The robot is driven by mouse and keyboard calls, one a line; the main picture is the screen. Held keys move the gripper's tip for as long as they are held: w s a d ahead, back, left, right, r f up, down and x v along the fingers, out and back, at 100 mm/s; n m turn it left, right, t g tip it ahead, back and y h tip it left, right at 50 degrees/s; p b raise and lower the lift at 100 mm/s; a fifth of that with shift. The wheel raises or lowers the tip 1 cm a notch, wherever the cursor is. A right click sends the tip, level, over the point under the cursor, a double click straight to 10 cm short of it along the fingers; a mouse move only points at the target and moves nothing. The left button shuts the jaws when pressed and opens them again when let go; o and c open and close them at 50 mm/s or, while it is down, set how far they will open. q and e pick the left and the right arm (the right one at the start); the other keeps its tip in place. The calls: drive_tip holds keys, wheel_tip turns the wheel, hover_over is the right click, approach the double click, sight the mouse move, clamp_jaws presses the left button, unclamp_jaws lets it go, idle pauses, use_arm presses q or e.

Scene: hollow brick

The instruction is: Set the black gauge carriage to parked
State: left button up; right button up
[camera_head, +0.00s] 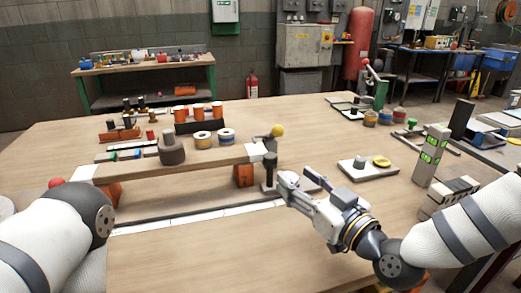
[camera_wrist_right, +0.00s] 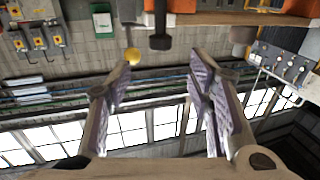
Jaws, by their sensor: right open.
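In the head view, a black upright post with a dark base, which looks like the gauge carriage (camera_head: 270,170), stands at the right end of the raised wooden beam. My right gripper (camera_head: 289,188) is close beside its right side and partly covers the base. In the right wrist view, a black knobbed post (camera_wrist_right: 160,28) shows beyond the two spread fingers of my right gripper (camera_wrist_right: 161,63). The gap between the fingers is empty. I cannot read a parked mark. My left arm shows at the left, but its gripper is out of view.
The wooden beam (camera_head: 200,165) rests on orange supports (camera_head: 244,175), with a white strip (camera_head: 190,217) before it. A yellow ball (camera_head: 277,130) stands behind the post. A plate with a yellow ring (camera_head: 381,161) lies right. A block with green displays (camera_head: 431,155) stands further right. The front middle tabletop is clear.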

sight(274, 162)
drive_tip(key=b+x, duration=0.1)
drive_tip(key=x, duration=0.9)
drive_tip(key=shift+f, duration=0.15)
drive_tip(key=shift+w+a, duration=0.25)
drive_tip(key=shift+w, duration=0.05)
use_arm(q)
drive_tip(key=shift+s+d+f+g, duration=0.1)
drive_tip(key=shift+s+f+g, duration=0.2)
drive_tip(key=shift+s+f, duration=0.65)
drive_tip(key=shift+s+r, duration=0.1)
use_arm(e)
drive_tip(key=shift+c, duration=0.2)
clamp_jaws()
